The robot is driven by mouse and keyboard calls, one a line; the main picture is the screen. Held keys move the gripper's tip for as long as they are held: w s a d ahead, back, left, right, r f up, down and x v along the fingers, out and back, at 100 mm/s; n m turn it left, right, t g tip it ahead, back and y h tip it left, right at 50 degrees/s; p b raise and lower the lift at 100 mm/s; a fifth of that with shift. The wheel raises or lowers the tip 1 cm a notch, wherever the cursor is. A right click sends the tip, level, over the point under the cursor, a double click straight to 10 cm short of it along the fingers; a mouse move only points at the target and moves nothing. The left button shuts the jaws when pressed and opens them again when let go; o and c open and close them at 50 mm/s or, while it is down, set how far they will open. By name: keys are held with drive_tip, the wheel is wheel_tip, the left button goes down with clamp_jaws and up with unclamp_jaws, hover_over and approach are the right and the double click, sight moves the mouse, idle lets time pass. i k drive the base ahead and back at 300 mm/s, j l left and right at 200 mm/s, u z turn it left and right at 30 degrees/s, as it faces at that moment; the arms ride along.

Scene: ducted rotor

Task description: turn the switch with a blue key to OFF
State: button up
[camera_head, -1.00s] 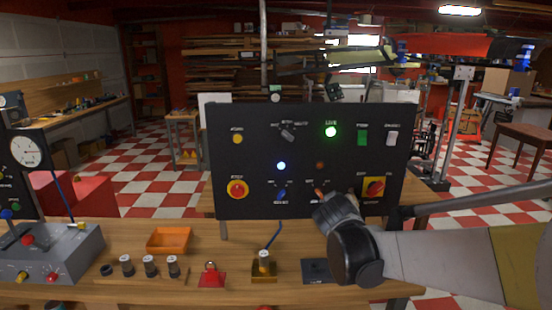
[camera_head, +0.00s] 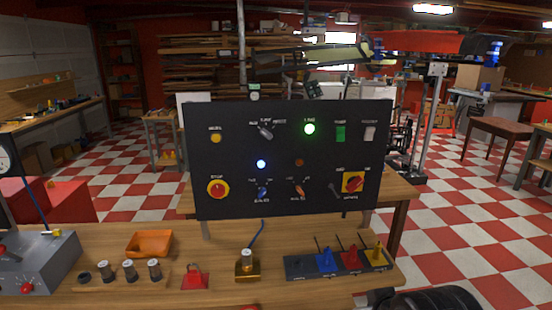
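The switch with the blue key (camera_head: 262,193) is low on the black upright panel (camera_head: 225,142), left of its middle. Small labels flank its top, but I cannot read them or tell exactly which one the key points at. The blue lamp (camera_head: 261,164) above it is lit. To its right is a similar switch with an orange key (camera_head: 299,189), tilted up-left. Dark parts of my arm (camera_head: 430,299) show at the bottom right edge, well away from the panel. Whether my gripper's fingers are open or shut cannot be made out.
The panel also carries a red-yellow stop knob (camera_head: 218,189), a red-yellow rotary switch (camera_head: 353,182) and a lit green lamp (camera_head: 309,129). On the bench before it stand a brass padlock (camera_head: 247,266), an orange tray (camera_head: 148,243) and a rack of coloured tags (camera_head: 296,267).

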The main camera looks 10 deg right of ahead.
sight(261, 191)
drive_tip(key=i+z, duration=0.45)
drive_tip(key=i, duration=0.5)
